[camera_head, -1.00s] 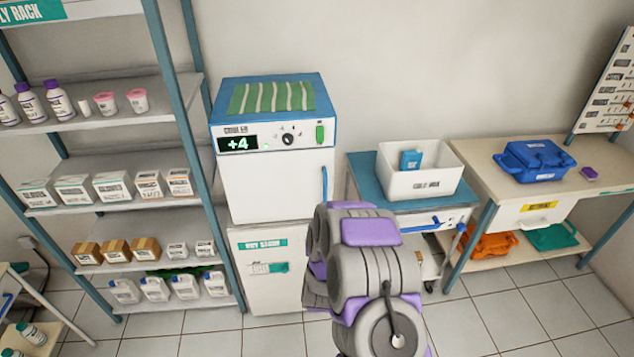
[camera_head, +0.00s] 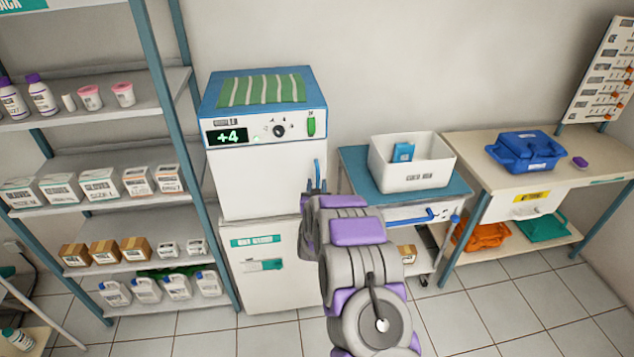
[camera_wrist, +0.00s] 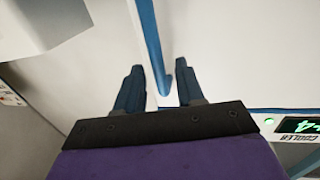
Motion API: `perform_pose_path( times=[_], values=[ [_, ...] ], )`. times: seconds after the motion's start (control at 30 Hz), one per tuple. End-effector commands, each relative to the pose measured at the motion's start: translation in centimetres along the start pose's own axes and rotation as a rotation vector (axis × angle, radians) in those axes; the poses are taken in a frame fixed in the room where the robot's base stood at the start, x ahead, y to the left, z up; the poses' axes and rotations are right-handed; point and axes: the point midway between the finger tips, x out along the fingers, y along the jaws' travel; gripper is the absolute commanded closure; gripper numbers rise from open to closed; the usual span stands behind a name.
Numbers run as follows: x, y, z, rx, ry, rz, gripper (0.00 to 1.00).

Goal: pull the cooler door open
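The cooler (camera_head: 262,130) is a white box with a blue top and a +4 display. Its white door (camera_head: 255,182) looks shut. The blue upright handle (camera_head: 317,172) is at the door's right edge. My gripper (camera_head: 315,187) is at the lower part of this handle, with the arm hiding part of the area below. In the wrist view, my gripper (camera_wrist: 158,67) is open, and the blue handle (camera_wrist: 165,82) shows between its two fingers. Whether the fingers touch it cannot be told.
A shelf rack (camera_head: 165,75) stands close on the left. On the right are a blue-topped cart (camera_head: 352,160) with a white bin (camera_head: 412,178) and a table (camera_head: 470,145) with a blue case (camera_head: 525,150). Tiled floor (camera_head: 480,320) is clear in front.

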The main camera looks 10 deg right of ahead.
Motion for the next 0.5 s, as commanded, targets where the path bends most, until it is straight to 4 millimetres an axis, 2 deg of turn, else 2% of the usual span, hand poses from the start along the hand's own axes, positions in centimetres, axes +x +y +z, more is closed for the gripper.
perform_pose_path(
  times=[0.2,0.5],
  values=[
    [2.5,0.1,0.2,0.000,0.000,0.001,0.62],
    [3.7,0.0,0.0,0.001,-0.001,0.000,0.62]
  ],
)
